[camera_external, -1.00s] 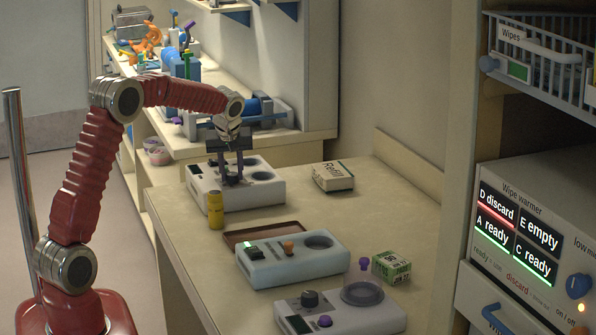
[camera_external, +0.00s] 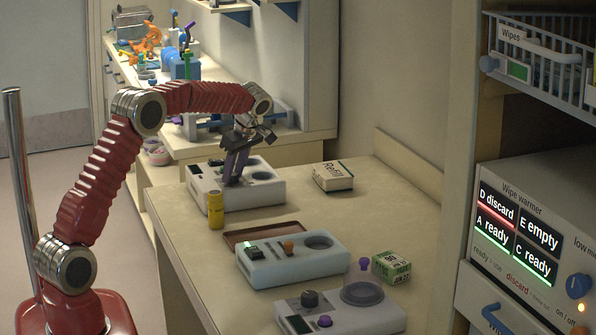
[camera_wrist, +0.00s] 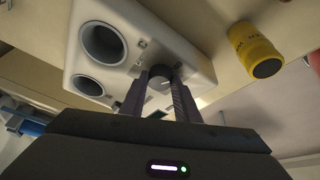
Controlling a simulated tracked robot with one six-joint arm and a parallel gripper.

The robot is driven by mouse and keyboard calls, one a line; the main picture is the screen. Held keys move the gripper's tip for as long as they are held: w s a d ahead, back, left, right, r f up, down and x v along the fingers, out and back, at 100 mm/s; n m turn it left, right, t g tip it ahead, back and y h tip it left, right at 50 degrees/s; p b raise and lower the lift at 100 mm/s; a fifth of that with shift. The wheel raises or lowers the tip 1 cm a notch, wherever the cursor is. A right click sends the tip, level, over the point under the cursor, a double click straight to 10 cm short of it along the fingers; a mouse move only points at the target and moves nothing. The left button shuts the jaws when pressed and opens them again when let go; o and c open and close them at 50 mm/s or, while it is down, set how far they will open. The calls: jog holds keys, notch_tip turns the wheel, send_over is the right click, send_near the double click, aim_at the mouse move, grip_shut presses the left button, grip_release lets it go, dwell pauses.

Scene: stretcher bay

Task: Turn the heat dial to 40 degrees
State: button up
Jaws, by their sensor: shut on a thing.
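A white unit (camera_external: 268,197) stands at the far end of the bench. In the wrist view the same unit (camera_wrist: 195,62) shows two round wells and a small dark dial (camera_wrist: 158,80) with a pale mark. My gripper (camera_external: 232,182) reaches down onto this unit, tilted. In the wrist view its two fingers (camera_wrist: 160,74) stand on either side of the dial and are shut on it. The fingers hide the dial in the external view. No degree figures can be read.
A yellow bottle (camera_external: 215,211) stands close beside the unit. A pale blue unit (camera_external: 292,269) with an orange knob and another white unit (camera_external: 355,321) are nearer. A Refill box (camera_external: 333,177), brown tray (camera_external: 235,240) and green box (camera_external: 391,267) lie around them.

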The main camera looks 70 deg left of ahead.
jog(key=shift+w+n, duration=0.15)
jog(key=shift+n, duration=0.15)
jog(key=o, duration=1)
jog(key=shift+o, duration=0.2)
jog(key=shift+r, duration=0.1)
jog(key=v, duration=1.3)
jog(key=shift+r, duration=0.2)
jog(key=shift+d, duration=0.1)
